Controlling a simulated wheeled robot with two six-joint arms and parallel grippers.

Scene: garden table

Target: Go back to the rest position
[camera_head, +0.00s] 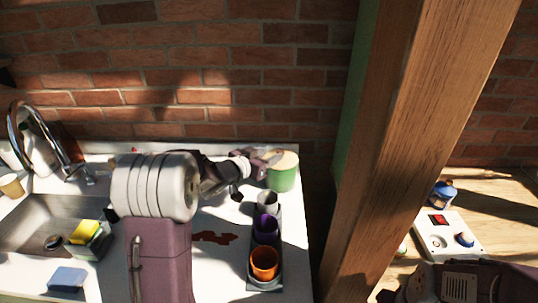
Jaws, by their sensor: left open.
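My left arm reaches in from the bottom left over the white counter (205,265). My left gripper (265,162) is open at the back right of the counter, in front of or beside a green canister (283,176) with a pale lid. Whether they touch I cannot tell. Part of my right arm shows at the bottom right edge, but its gripper is out of view.
A dark tray (262,285) holds an orange cup (263,262), a purple cup (265,228) and a grey cup (267,202). A sink (30,215) with a tap (45,135) lies left. A wooden post (415,130) separates the counter from a wooden table (500,200).

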